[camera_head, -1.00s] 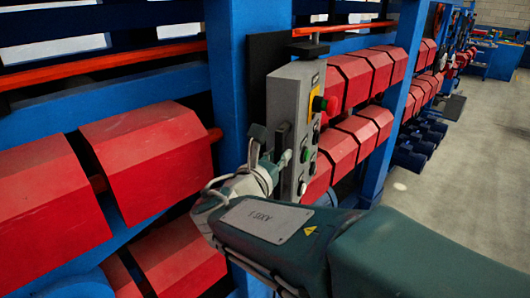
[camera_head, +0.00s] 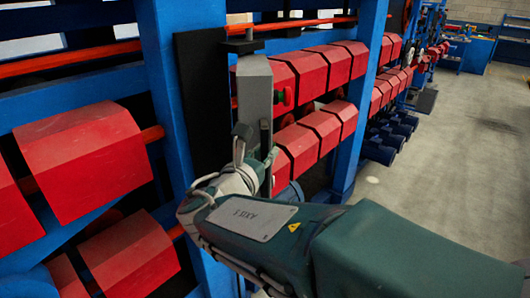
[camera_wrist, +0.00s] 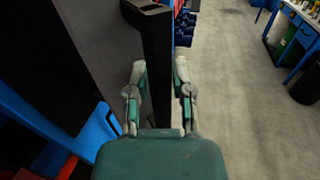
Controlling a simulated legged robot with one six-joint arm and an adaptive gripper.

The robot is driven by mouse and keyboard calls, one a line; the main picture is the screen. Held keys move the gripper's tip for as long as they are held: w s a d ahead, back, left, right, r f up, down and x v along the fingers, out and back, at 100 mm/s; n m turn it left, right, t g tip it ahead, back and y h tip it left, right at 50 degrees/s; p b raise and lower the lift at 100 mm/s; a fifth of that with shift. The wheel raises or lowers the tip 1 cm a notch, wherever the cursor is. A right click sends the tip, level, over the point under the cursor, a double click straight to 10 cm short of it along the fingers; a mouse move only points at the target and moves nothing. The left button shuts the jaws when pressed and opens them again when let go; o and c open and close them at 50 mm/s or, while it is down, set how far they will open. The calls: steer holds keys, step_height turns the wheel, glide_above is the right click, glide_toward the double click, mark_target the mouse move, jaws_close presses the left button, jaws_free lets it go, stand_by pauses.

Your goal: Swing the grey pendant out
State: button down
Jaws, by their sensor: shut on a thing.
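The grey pendant (camera_head: 254,92) hangs upright from a bracket on the blue post in the head view. Its narrow side and grey face show, and its button face is turned mostly out of sight, with one red button at its right edge. In the wrist view the dark vertical handle (camera_wrist: 157,62) stands out from the grey pendant face (camera_wrist: 85,50). My gripper (camera_wrist: 159,92) has a finger on each side of this handle and is shut on it. In the head view my gripper (camera_head: 258,150) is at the pendant's lower part, its fingertips partly hidden.
A blue post (camera_head: 175,90) with a black plate (camera_head: 203,100) stands left of the pendant. Red rollers (camera_head: 80,160) fill the frames on both sides. Open grey floor (camera_head: 450,180) lies to the right. A blue bench (camera_wrist: 297,35) and dark bin stand at the wrist view's upper right.

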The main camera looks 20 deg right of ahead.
steer(key=shift+d, duration=0.1)
steer(key=c, duration=0.7)
jaws_free()
steer(key=shift+c, duration=0.2)
steer(key=shift+o, duration=0.7)
steer(key=shift+d, duration=0.2)
steer(key=shift+s+a, duration=0.1)
steer(key=shift+s+a, duration=0.15)
steer(key=shift+a, duration=0.15)
steer(key=v, duration=1.1)
steer(key=shift+s, duration=0.1)
